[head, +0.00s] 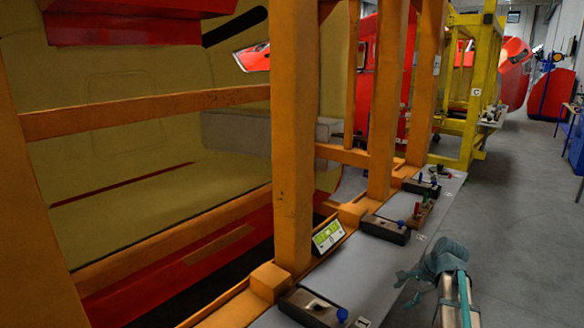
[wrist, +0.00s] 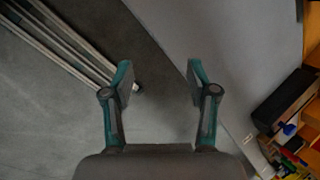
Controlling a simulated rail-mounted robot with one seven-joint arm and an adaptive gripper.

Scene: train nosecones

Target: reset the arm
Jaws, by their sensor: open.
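My gripper (head: 405,288) is at the lower right of the head view, beside the long grey ledge and over the aisle side. Its teal fingers point left in that view. In the wrist view my gripper (wrist: 160,72) shows both fingers spread apart with nothing between them. Below and beyond the fingertips lie the dark floor (wrist: 60,100) and the edge of the grey ledge (wrist: 235,40).
A dark box (wrist: 283,100) shows at the wrist view's right. The aisle floor (head: 515,200) is clear.

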